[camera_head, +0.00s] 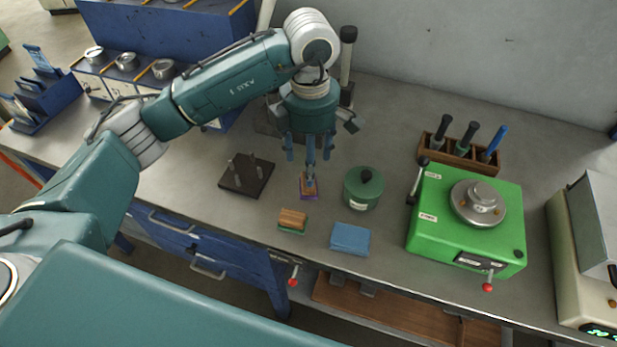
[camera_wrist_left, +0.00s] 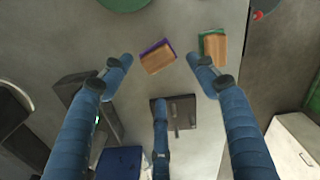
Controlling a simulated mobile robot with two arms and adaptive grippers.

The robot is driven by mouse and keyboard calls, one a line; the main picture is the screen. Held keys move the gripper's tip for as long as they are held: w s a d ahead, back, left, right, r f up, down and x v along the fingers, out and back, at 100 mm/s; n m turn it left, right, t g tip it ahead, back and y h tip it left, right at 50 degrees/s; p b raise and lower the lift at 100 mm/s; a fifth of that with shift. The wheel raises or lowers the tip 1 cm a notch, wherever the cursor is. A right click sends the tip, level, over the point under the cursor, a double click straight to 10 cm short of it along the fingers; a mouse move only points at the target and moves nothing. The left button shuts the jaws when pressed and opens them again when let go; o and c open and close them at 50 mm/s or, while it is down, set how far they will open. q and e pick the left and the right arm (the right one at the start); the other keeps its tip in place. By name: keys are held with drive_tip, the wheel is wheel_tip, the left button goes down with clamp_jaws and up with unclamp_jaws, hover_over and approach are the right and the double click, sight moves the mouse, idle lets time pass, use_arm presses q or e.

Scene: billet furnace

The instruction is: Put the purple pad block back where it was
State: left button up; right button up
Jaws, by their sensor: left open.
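The purple pad block (camera_head: 308,190) has a wooden body over a purple pad. It sits on the grey bench, partly hidden by a finger in the head view. My left gripper (camera_head: 310,162) is above it, pointing down, with its fingers spread. In the left wrist view the purple pad block (camera_wrist_left: 158,57) lies between two spread fingertips of the gripper (camera_wrist_left: 160,68), with nothing held. The exact gap above the block cannot be told. My right gripper is not in view.
A green pad block (camera_head: 292,220), a blue block (camera_head: 350,239), a green lidded pot (camera_head: 364,189) and a dark pegged plate (camera_head: 246,176) stand close around. A green machine (camera_head: 470,230) and a wooden tool rack (camera_head: 455,152) are to the right. The bench's front edge is near.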

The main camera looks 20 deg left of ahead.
use_arm(q)
wheel_tip(320, 180, up, 4)
drive_tip(key=shift+f+b, duration=0.2)
drive_tip(key=shift+b, duration=0.1)
idle(1.0)
